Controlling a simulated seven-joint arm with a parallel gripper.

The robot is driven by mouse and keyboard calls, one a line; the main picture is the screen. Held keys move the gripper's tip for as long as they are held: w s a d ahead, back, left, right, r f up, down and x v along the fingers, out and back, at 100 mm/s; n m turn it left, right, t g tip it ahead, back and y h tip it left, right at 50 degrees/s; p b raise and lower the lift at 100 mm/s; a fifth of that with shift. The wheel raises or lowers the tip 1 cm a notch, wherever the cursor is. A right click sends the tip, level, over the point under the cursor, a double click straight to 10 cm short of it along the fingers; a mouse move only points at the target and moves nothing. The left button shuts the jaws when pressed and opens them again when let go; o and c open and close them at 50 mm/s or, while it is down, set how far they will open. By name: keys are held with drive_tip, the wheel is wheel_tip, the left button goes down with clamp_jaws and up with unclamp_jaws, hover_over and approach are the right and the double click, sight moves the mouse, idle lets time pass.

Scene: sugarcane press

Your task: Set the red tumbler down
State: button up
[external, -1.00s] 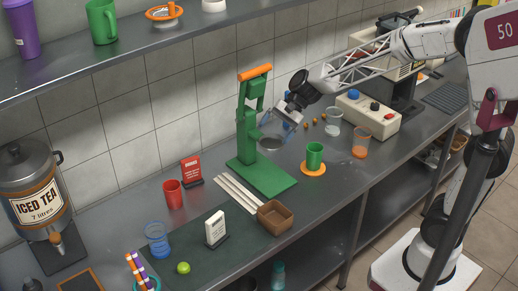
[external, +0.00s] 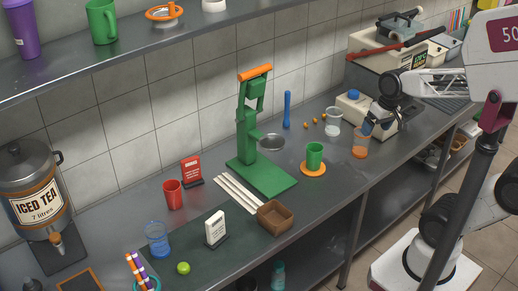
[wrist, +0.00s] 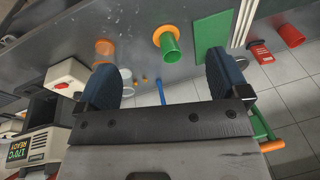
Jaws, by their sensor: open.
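The red tumbler (external: 172,195) stands upright on the steel counter, left of the green press and in front of a red sign. It also shows near the top right of the wrist view (wrist: 291,36). My gripper (external: 367,128) is at the right of the counter, above and beside an orange-tinted cup, far from the red tumbler. In the wrist view my gripper (wrist: 162,85) has its two blue fingers wide apart with nothing between them.
The green press (external: 248,130) stands mid-counter. A green cup (external: 315,155) sits on an orange coaster. A clear cup (external: 333,122) and the orange-tinted cup (external: 360,146) are near my gripper. White sticks (external: 238,192) and a brown box (external: 275,216) lie in front.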

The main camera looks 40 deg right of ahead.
drive_tip(key=shift+n+h, duration=0.6)
drive_tip(key=shift+h, duration=0.3)
drive_tip(key=s+d, duration=0.3)
drive_tip(key=s, duration=0.1)
drive_tip(key=shift+s+d+f, duration=0.2)
drive_tip(key=shift+s+d, duration=0.05)
drive_tip(key=shift+d, duration=0.15)
